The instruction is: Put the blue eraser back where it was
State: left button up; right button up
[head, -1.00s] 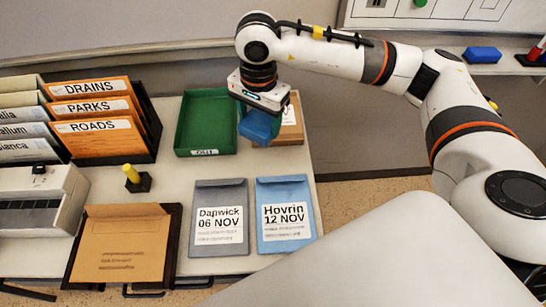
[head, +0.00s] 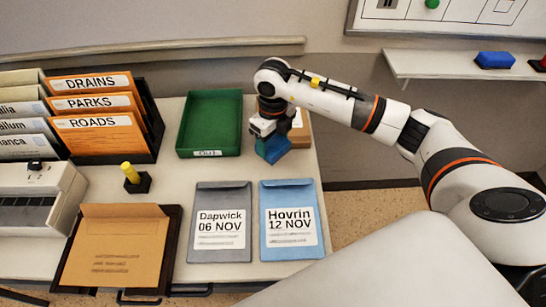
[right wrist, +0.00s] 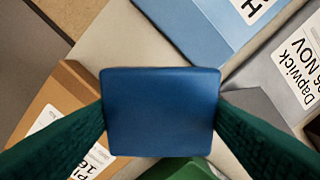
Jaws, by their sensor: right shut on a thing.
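My right gripper (head: 268,136) is shut on a blue block (head: 272,149). In the right wrist view the block (right wrist: 160,112) sits between the two dark green fingers. It is over the right part of the table, just right of the green tray and in front of a brown box. I cannot tell whether its underside touches the table. A second blue block, which looks like an eraser (head: 495,60), lies on the white ledge (head: 430,68) below the whiteboard at the upper right. My left gripper is not in view.
The green tray (head: 181,130) stands left of the held block. The brown box (head: 303,133) is partly hidden behind my gripper. The grey Dapwick envelope (head: 220,200) and blue Hovrin envelope (head: 289,195) lie in front. A yellow-handled stamp (head: 131,174) stands further left.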

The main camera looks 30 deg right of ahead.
aim_at(273, 143)
jog(key=shift+f, duration=3.05)
jog(key=shift+f, duration=0.15)
jog(key=o, duration=0.9)
jog(key=shift+o, duration=0.2)
notch_tip(273, 143, up, 12)
jog(key=shift+r, duration=0.2)
